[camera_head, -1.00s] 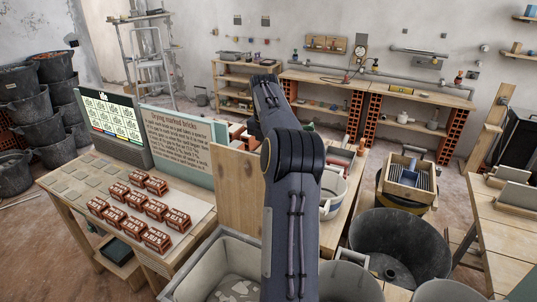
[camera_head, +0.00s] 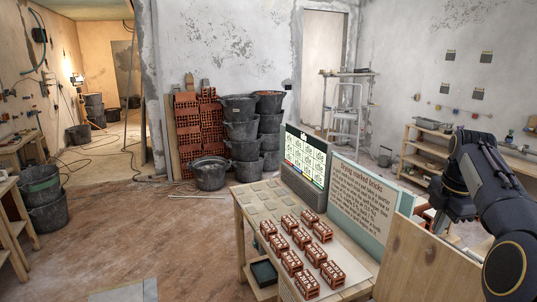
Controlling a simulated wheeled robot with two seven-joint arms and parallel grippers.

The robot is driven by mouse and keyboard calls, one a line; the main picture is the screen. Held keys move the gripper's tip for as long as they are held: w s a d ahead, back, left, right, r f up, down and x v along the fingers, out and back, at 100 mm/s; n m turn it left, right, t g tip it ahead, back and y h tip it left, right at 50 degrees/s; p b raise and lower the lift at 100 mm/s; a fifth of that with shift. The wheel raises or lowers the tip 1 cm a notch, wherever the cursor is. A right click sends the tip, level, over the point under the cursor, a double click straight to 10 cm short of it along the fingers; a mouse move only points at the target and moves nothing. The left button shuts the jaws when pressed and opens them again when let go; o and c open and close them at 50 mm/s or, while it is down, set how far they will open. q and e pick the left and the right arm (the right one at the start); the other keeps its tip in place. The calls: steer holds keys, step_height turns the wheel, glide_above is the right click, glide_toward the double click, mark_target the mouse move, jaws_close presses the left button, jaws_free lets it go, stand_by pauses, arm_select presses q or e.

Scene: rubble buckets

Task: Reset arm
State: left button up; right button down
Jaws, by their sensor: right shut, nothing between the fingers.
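My right arm comes in from the lower right edge, with a large round joint low in the picture and dark links rising from it and bending over. My right gripper (camera_head: 441,214) is at the far end, small and dark, above and behind the wooden panel at the right. It is shut and holds nothing; its fingertips are hard to make out. My left arm and gripper are not in view.
A wooden table (camera_head: 246,226) carries several red marked bricks (camera_head: 291,262), a screen (camera_head: 304,160) and a text board (camera_head: 362,204). A wooden panel (camera_head: 412,262) stands beside it. Stacked black buckets (camera_head: 242,130) are at the back.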

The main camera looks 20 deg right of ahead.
steer(key=s+a+m+t+y, duration=0.15)
steer(key=a+m, duration=0.25)
steer(key=a, duration=0.7)
steer(key=s+a+f+m+y+b, duration=0.1)
steer(key=s+a+f+m, duration=0.3)
steer(key=a, duration=0.4)
steer(key=s+a+f+m+t+y+b, duration=0.1)
steer(key=s+a+f+m, duration=0.3)
steer(key=a+f, duration=0.3)
steer(key=s+a+f+m+t+y+b, duration=0.1)
steer(key=s+a+f+m, duration=0.3)
steer(key=a, duration=0.7)
steer(key=s+f, duration=0.1)
steer(key=s, duration=0.1)
steer(key=shift+s+f+m, duration=0.15)
steer(key=shift+s+m, duration=0.15)
steer(key=shift+m, duration=0.1)
